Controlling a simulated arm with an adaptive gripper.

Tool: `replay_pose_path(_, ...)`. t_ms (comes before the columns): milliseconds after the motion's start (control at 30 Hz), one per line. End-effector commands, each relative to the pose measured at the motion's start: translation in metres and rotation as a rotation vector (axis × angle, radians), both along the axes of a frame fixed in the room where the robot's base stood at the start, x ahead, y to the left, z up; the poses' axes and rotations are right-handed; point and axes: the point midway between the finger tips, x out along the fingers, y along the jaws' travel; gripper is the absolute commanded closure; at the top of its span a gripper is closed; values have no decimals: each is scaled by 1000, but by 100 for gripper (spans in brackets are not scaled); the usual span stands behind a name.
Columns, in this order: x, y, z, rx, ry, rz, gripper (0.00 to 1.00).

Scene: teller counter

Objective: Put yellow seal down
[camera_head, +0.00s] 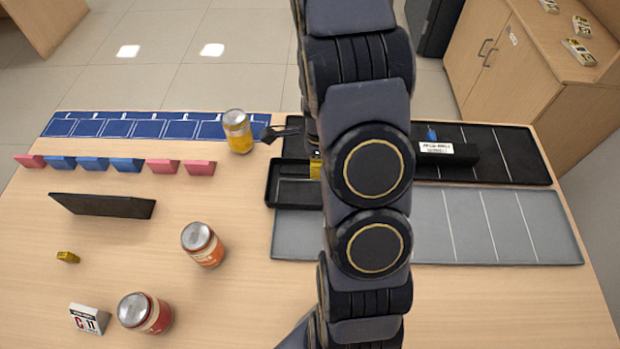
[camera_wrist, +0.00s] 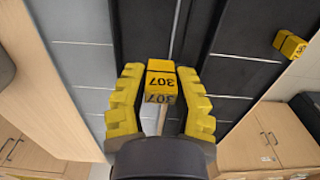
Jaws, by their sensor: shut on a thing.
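The yellow seal (camera_wrist: 161,80) is a small block marked 307, seen in the wrist view between my two yellow-padded fingers. My gripper (camera_wrist: 160,72) is shut on it. A dark mat with white lines lies beyond it in that view; I cannot tell whether the seal touches the mat. In the head view my arm covers most of the gripper. A small yellow patch (camera_head: 316,167) shows left of the arm, by the black tray (camera_head: 285,200); I cannot tell whether it is the seal or a finger pad.
Black mat (camera_head: 500,150) and grey mat (camera_head: 500,225) lie right of my arm; a labelled black block (camera_head: 462,157) sits on the black mat. A yellow-labelled can (camera_head: 237,132) stands near the blue mat (camera_head: 130,126). Jars (camera_head: 203,246) stand front left. Another yellow block (camera_wrist: 289,44) shows in the wrist view.

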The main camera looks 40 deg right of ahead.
Motion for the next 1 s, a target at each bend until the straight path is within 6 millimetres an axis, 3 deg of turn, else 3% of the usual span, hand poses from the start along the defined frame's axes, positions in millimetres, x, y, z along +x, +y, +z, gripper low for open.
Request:
replay_pose_path(200,-1,1,-33,4,6,0,91)
replay_pose_path(533,-1,1,-70,4,5,2,91)
replay_pose_path(967,0,1,-78,1,1,2,91)
replay_pose_path(1000,0,1,-77,1,1,2,58)
